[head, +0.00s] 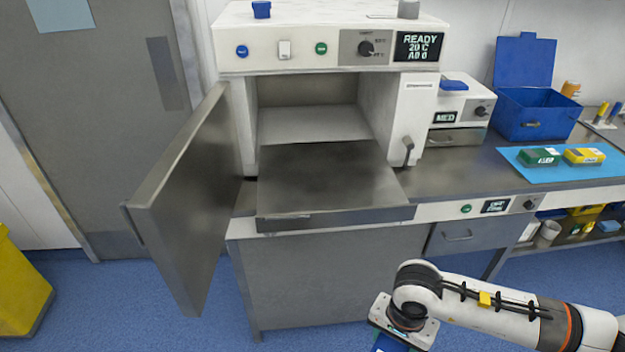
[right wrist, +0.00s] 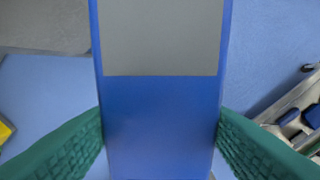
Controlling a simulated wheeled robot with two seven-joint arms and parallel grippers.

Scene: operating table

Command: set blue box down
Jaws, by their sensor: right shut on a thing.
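A blue box (right wrist: 160,120) with a grey panel on its face fills the middle of the right wrist view. The green-padded fingers of my right gripper (right wrist: 160,135) press on its two sides. In the head view only a small blue part of the box (head: 388,344) shows at the bottom edge, under my right wrist; the fingertips there are out of frame. The box is held over the blue floor, in front of the counter. My left gripper is not in view.
A white cabinet (head: 290,35) has its door (head: 185,195) swung open at left and a bare metal tray (head: 325,180) pulled out. An open blue bin (head: 520,115) stands behind a light-blue mat (head: 560,165) with green (head: 538,157) and yellow packs (head: 584,156). A yellow bin (head: 20,290) stands far left.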

